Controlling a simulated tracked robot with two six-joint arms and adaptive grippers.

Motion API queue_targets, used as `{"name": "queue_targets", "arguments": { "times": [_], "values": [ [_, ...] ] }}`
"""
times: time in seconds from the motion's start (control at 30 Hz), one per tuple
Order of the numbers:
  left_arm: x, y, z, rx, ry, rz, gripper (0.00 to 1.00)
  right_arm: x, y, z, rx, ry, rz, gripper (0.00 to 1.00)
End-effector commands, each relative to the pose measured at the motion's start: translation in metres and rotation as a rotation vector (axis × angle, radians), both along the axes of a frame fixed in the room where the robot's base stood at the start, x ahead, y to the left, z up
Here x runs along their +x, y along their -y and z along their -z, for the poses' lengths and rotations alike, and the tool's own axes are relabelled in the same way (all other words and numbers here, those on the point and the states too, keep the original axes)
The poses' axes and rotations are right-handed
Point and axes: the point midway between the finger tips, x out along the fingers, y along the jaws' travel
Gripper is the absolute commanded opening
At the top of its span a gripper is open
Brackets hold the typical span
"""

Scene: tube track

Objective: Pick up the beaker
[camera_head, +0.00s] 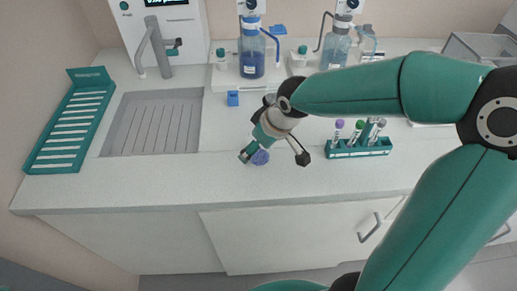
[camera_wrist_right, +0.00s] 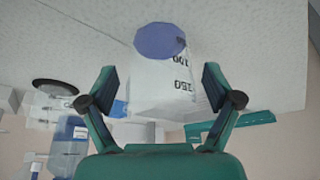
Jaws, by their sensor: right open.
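The beaker (camera_wrist_right: 160,88) is clear, with printed volume marks that appear upside down in the right wrist view. A blue-violet round patch (camera_wrist_right: 160,41) shows at its far end. In the head view only this blue-violet part of the beaker (camera_head: 261,157) shows clearly, on the counter near the front edge. My right gripper (camera_head: 274,157) is open above it, with one finger on each side. In the right wrist view the open fingers (camera_wrist_right: 159,80) flank the beaker, with no clear contact. My left gripper is out of view.
A teal tube rack (camera_head: 358,148) with capped tubes stands to the right. A sink (camera_head: 150,125) and a teal slotted rack (camera_head: 68,125) are at left. Blue-liquid bottles (camera_head: 251,62) stand behind, near a small blue block (camera_head: 233,98). The front counter left of the gripper is clear.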

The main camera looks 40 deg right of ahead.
Motion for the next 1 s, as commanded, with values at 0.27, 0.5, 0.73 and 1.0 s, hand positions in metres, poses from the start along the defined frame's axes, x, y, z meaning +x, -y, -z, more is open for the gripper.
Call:
{"name": "queue_targets", "arguments": {
  "times": [0.27, 0.5, 0.73, 1.0],
  "values": [
    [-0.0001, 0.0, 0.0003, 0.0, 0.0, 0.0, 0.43, 0.006, -0.0015, 0.0148, 0.001, 0.001, 0.001, 0.9],
    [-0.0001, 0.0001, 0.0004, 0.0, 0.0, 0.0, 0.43, 0.0057, -0.0016, 0.0145, 0.0, 0.0, 0.0, 0.68],
    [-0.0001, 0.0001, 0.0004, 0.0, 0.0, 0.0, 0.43, 0.0057, -0.0016, 0.0144, 0.0, 0.0, 0.0, 0.36],
    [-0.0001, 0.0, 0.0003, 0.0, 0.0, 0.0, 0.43, 0.0059, -0.0017, 0.014, 0.0, 0.001, 0.0, 0.36]
  ]
}}
